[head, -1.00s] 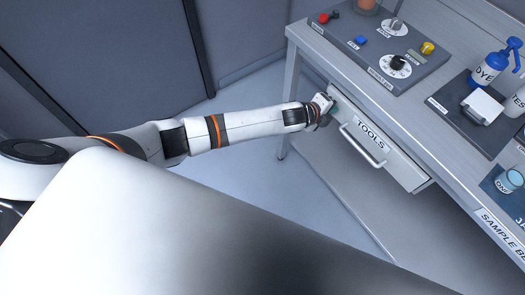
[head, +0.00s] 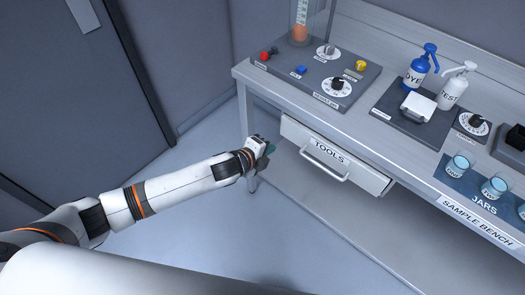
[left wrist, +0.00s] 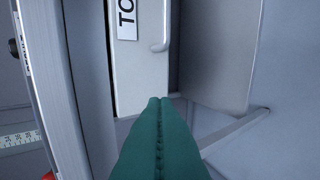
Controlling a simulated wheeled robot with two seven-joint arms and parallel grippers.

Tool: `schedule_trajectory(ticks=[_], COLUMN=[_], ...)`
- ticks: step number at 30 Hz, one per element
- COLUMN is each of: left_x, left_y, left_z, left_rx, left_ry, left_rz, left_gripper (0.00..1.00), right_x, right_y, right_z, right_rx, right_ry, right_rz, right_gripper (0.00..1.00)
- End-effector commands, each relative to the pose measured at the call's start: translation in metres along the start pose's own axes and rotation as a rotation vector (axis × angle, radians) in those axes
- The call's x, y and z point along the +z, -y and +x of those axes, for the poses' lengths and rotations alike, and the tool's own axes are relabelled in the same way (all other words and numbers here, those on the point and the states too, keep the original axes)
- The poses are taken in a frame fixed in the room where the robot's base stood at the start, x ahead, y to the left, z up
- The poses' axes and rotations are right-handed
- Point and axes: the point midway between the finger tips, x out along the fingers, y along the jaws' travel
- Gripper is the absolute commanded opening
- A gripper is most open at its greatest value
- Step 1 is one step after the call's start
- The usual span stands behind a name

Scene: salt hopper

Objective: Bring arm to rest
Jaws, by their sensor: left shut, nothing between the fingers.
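My left arm reaches in from the left in the head view. My left gripper (head: 268,150) is just left of the tools drawer (head: 312,160) and low beside the bench's front left corner. In the left wrist view its green fingers (left wrist: 160,102) are pressed together with nothing between them. The drawer front, part of its label and its handle (left wrist: 162,32) show ahead of the fingers. Whether the fingers touch the drawer is hard to tell, but they look apart from it. My right gripper is not in view.
The sample bench (head: 420,175) carries a control panel (head: 318,77) with knobs and buttons, a blue dye bottle (head: 421,66), a white test bottle (head: 456,88) and jars (head: 459,166). The floor (head: 200,235) left of the bench is clear.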

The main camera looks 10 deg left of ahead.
Motion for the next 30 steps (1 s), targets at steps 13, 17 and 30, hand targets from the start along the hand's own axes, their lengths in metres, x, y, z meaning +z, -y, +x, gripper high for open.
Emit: schedule_trajectory(ticks=[13,17,30], left_x=[0.000,-0.007,-0.043], left_y=[0.000,0.016,0.306], left_z=[-0.027,-0.020,-0.033], left_rx=[0.000,-0.021,-0.304], left_ry=[-0.001,-0.022,-0.395], left_rz=[-0.001,-0.066,-0.973], left_gripper=[0.00,0.00,0.00], right_x=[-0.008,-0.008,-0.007], right_y=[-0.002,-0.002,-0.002], right_z=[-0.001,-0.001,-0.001], right_rx=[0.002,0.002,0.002], right_ry=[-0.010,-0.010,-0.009], right_rz=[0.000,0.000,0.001], right_gripper=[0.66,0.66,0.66])
